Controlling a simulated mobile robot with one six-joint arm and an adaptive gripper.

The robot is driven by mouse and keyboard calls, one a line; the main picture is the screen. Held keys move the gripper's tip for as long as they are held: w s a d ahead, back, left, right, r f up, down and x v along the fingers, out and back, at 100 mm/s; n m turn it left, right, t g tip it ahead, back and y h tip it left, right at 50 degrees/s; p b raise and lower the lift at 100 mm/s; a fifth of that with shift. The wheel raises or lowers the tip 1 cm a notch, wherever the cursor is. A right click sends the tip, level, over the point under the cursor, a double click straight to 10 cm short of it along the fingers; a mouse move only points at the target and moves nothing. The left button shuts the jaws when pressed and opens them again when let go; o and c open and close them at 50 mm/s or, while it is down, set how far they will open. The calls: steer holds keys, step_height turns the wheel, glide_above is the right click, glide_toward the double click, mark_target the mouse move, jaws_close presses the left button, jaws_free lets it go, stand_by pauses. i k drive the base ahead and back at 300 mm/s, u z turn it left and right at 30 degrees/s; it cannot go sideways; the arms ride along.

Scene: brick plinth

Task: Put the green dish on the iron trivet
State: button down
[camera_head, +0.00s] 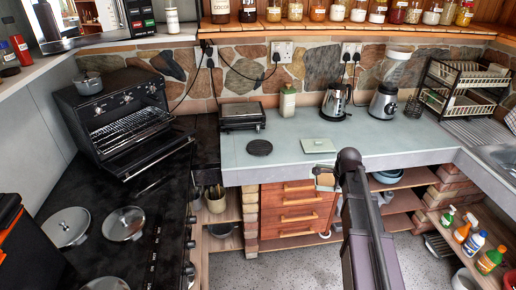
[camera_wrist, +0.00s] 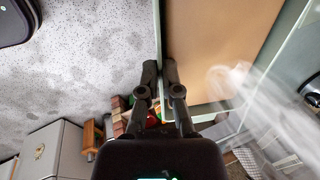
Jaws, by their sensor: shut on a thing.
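My gripper (camera_wrist: 160,66) is shut on the rim of the green dish (camera_wrist: 157,28), which has a tan inside and a pale green edge. In the head view the dish (camera_head: 325,180) shows small beside the end of my arm, tilted, in front of the counter's front edge. Part of it is hidden by the arm. The iron trivet (camera_head: 259,147) is a flat black disc lying on the counter, left of the dish, with nothing on it. The fingertips are too small to make out in the head view.
A flat pale green square thing (camera_head: 318,145) lies on the counter (camera_head: 285,166) right of the trivet. The counter around the trivet is otherwise clear.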

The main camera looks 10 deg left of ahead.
mark_target(260, 147)
steer(key=u, duration=0.55)
steer(key=i, duration=1)
